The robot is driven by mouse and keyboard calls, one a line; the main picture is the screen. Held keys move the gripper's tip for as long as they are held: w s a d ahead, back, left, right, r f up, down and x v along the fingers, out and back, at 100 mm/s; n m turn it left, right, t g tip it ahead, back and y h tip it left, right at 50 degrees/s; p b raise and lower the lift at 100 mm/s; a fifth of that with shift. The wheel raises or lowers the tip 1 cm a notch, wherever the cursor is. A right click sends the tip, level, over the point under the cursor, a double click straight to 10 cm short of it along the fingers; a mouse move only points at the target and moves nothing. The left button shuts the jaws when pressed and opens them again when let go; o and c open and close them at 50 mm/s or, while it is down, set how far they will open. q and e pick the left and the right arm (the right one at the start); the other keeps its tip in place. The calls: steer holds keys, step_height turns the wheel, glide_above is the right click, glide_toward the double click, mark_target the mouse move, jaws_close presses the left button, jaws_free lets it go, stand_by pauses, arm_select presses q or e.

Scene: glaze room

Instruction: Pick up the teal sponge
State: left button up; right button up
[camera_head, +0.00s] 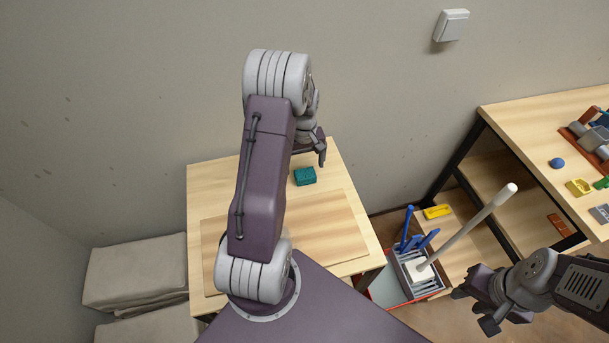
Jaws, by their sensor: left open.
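The teal sponge (305,176) lies on the light wooden table, near its back edge. My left gripper (311,153) is open just behind and above the sponge in the picture, with one dark finger clearly visible. The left arm hides part of that gripper. The sponge is apart from the fingers as far as I can see. My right gripper (475,309) is open and empty at the lower right, away from the table.
A wooden board (335,224) lies on the table (212,181). A grey caddy (427,287) with blue-handled tools and a white rod stands to the right. A workbench (530,120) holds small coloured items. Grey stacked sacks (135,272) sit at left.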

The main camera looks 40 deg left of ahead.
mark_target(305, 173)
arm_select(q)
steer(key=f, duration=0.4)
steer(key=shift+s+d+p, duration=0.1)
steer(key=shift+d+p, duration=0.2)
steer(key=shift+d, duration=0.1)
steer(key=shift+a+f, duration=0.2)
steer(key=shift+f, duration=0.05)
steer(key=shift+d+r, duration=0.1)
steer(key=shift+d, duration=0.05)
steer(key=c, duration=1.4)
steer(key=shift+c, duration=0.2)
steer(key=shift+r, duration=0.1)
steer(key=shift+r, duration=0.25)
steer(key=r, duration=0.2)
steer(key=w+r+b, duration=0.1)
steer(key=r, duration=0.1)
steer(key=shift+d, duration=0.4)
steer(key=w+d+r, duration=0.6)
steer(key=d, duration=0.2)
steer(key=shift+w+r+b, duration=0.15)
steer(key=shift+w+b, duration=0.2)
steer(key=shift+b, duration=0.1)
